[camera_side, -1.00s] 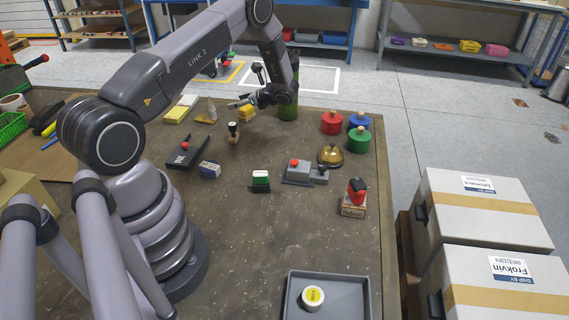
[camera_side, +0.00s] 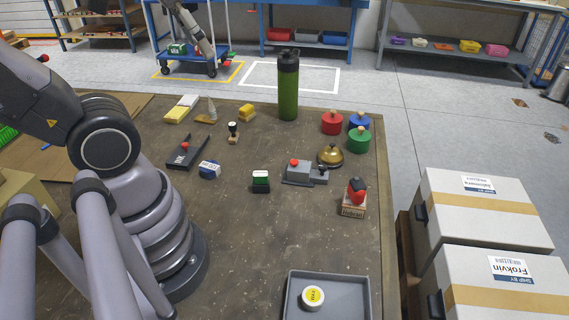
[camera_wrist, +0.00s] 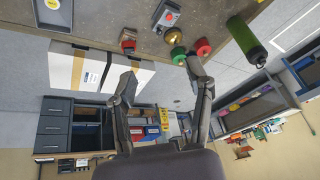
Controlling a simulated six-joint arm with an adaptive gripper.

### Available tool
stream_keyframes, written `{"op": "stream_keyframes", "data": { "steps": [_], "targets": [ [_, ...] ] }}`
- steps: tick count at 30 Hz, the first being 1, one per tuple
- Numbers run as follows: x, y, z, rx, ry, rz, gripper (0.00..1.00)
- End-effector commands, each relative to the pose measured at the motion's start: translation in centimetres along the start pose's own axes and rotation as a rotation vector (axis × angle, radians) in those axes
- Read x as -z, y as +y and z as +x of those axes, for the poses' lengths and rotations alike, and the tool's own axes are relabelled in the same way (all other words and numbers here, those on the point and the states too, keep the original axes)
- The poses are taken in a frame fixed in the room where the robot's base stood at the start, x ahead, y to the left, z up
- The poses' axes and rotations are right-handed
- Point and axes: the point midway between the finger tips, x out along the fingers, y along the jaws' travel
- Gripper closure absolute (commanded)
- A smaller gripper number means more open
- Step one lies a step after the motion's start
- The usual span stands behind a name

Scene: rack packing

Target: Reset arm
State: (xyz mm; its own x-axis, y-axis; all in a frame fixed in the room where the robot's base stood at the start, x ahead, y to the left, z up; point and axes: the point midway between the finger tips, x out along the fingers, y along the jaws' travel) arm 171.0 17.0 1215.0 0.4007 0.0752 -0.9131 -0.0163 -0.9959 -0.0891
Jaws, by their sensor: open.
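My gripper (camera_wrist: 160,80) shows in the wrist view with its two fingers spread wide and nothing between them. It is outside the side view, where my arm is folded back at the left edge. The wrist view looks out past the table's edge, with the floor and room beyond it. The table (camera_side: 230,265) carries several objects, none touched by my gripper.
A green bottle (camera_side: 288,92) stands upright at the table's far edge. Red, blue and green round pots (camera_side: 359,140) and a brass bell (camera_side: 330,156) are at the right. A grey tray (camera_side: 357,281) holds a yellow-topped round item (camera_side: 313,297). Cartons (camera_side: 480,215) stand beside the table.

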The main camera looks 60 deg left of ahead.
Motion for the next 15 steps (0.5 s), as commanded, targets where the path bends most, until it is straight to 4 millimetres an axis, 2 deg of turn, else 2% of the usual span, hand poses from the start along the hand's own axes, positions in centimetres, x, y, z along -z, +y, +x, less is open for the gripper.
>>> {"op": "stream_keyframes", "data": {
  "steps": [5,15],
  "targets": [
    [-1.6,1.6,-0.8,-0.069,0.076,-0.049,0.48],
    [-1.8,1.7,-0.8,-0.075,0.080,-0.055,0.48]
  ]
}}
